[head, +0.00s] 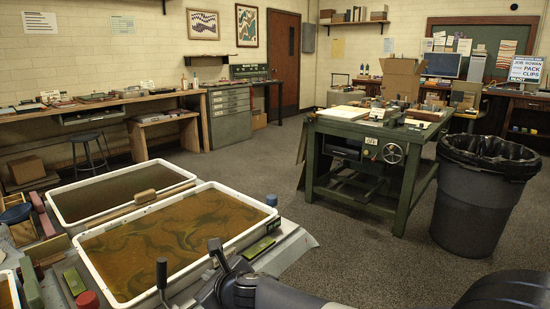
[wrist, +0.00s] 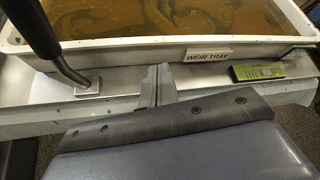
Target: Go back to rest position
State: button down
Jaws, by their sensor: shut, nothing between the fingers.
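My gripper (head: 217,250) is at the near edge of the front white tray (head: 238,243), low in the head view. In the wrist view its two fingers (wrist: 155,82) are together and empty, pointing at the metal ledge in front of the tray (wrist: 110,42). A black-handled lever (head: 162,275) stands to the left of the fingers; it also shows in the wrist view (wrist: 45,35). A label reading "WEIR TRAY" (wrist: 208,56) and a green block (wrist: 257,71) are to the right of the fingers. I cannot tell whether the fingertips touch the ledge.
A second tray (head: 75,183) lies behind the front one, with a wooden-handled bar between them. A green workbench (head: 318,150) and a black bin (head: 478,205) stand to the right. Grey floor (head: 355,235) is open between the trays and the workbench.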

jog(key=shift+w+f, duration=0.1)
jog(key=shift+f, duration=0.15)
dwell(0.4)
